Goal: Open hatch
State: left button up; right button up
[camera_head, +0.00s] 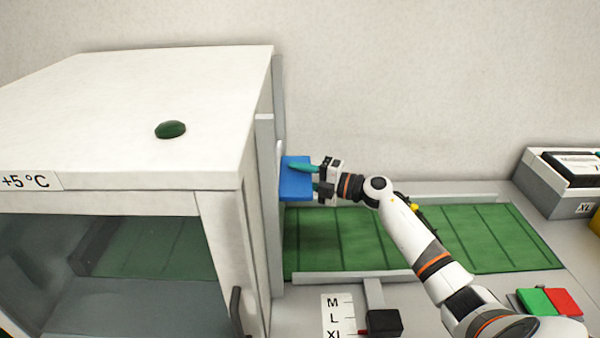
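The hatch (267,190) is a grey upright panel in a frame on the right side of the white cold box (232,135). A blue block (296,188) sticks out from it to the right. My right gripper (304,176) reaches the blue block from the right. One teal finger lies across the block's upper part and the other shows lower, at its right edge. I cannot tell whether the fingers press on the block. The hatch's opening is hidden from this angle. My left gripper is not in view.
A green conveyor (335,240) runs from the box's right side to the right. A size board (337,314) and a small black block (384,322) are in front. Red and green pads (550,301) lie lower right. A grey crate (555,195) stands at the far right.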

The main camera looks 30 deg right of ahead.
grip_shut()
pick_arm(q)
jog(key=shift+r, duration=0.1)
pick_arm(e)
jog(key=shift+r, duration=0.1)
